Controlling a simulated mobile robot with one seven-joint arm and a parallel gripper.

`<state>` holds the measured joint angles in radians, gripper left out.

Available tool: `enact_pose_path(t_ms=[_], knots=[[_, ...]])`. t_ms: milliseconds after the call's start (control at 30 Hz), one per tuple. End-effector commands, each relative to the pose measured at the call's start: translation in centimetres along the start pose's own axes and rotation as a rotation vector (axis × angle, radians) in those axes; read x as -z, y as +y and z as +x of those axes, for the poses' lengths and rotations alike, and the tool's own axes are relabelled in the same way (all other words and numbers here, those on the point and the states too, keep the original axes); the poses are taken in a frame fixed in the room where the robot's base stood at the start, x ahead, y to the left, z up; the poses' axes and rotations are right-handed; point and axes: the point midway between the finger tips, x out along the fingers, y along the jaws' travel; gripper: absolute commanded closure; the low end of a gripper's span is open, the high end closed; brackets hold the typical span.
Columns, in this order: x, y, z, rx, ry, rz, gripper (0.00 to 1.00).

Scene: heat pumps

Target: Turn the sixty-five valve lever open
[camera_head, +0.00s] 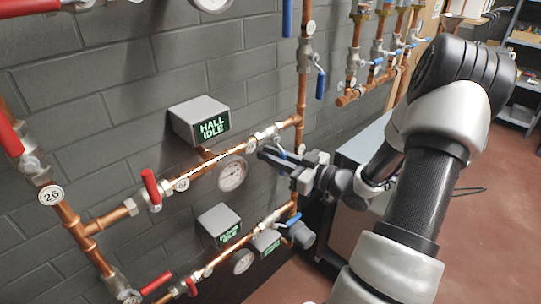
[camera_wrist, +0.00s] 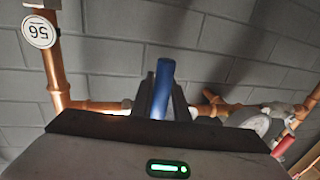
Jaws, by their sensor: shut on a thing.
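My gripper (camera_head: 279,160) reaches in from the right to the valve at the right end of the upper horizontal copper pipe. In the wrist view, its dark fingers (camera_wrist: 163,97) are shut on a blue valve lever (camera_wrist: 163,88), whose end sticks out between them. A little of this blue lever (camera_head: 282,152) also shows in the head view, largely hidden by the fingers. A round tag (camera_wrist: 39,32) on the vertical pipe appears to read 56 as pictured, possibly upside down. The valve body is mostly hidden in the wrist view.
Another blue lever (camera_head: 320,84) hangs on the vertical pipe above. A gauge (camera_head: 232,173) and the HALL IDLE box (camera_head: 200,121) stand left of my gripper. A lower blue lever (camera_head: 293,219) is below. A grey cabinet (camera_head: 355,150) stands right; the red floor is open.

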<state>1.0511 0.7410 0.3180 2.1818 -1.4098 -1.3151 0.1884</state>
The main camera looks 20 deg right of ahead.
Motion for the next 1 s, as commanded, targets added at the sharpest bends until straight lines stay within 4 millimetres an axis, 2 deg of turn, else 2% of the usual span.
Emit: enact_pose_path(t_ms=[267, 700, 1000], knots=[[-0.2, 0.8, -0.1, 0.000, -0.027, -0.129, 1.00], [0.1, 2.8, -0.6, 0.000, -0.099, -0.489, 1.00], [0.7, 3.7, -0.8, 0.000, -0.136, -0.675, 1.00]])
